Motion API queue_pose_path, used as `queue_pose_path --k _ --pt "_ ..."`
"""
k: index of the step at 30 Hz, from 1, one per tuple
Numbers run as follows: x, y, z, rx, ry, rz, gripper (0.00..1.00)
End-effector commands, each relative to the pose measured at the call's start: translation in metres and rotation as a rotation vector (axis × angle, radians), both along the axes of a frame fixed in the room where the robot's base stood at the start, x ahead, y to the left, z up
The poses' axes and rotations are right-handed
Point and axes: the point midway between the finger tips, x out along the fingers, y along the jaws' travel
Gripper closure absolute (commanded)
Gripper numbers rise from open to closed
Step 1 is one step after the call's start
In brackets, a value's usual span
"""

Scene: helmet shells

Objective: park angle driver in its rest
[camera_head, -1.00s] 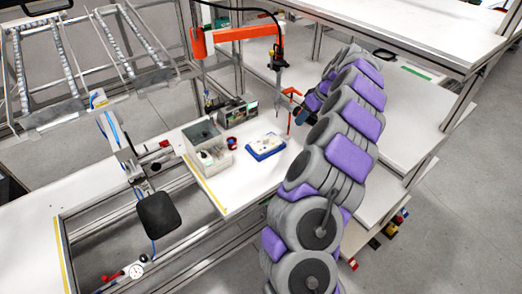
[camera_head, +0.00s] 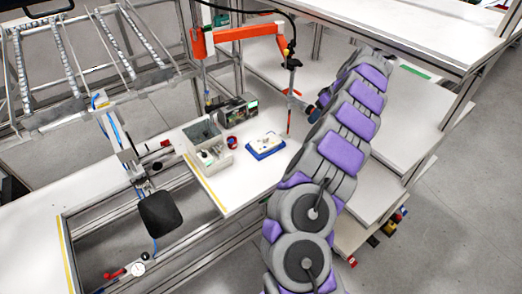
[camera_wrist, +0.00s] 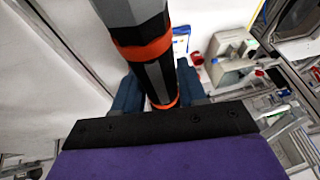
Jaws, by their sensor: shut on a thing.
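The angle driver (camera_wrist: 140,30) is a dark grey and black cylinder with orange rings, large in the wrist view. My gripper (camera_wrist: 158,92) is shut on it, with a dark blue finger on each side. In the head view the driver (camera_head: 290,100) stands about upright, a thin shape under the end of the orange jointed arm (camera_head: 245,32). My gripper (camera_head: 309,108) reaches it from the right above the white bench. I cannot clearly pick out the rest in either view.
A blue-edged tray (camera_head: 265,146) lies on the bench left of the driver. Further left are a grey bin (camera_head: 205,147), a small red cup (camera_head: 232,142) and a dark boxy device (camera_head: 238,110). White shelving (camera_head: 395,125) stands right of my arm. Bare bench lies in front of the tray.

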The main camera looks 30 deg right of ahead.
Motion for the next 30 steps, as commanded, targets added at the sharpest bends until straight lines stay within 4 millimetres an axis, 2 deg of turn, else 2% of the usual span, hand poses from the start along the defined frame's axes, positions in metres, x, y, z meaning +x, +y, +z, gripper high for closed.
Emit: queue_pose_path --k 7,30 --pt "0.001 -0.003 0.001 -0.001 0.000 -0.003 1.00" --pt "0.035 -0.042 0.004 -0.006 0.004 -0.005 1.00"
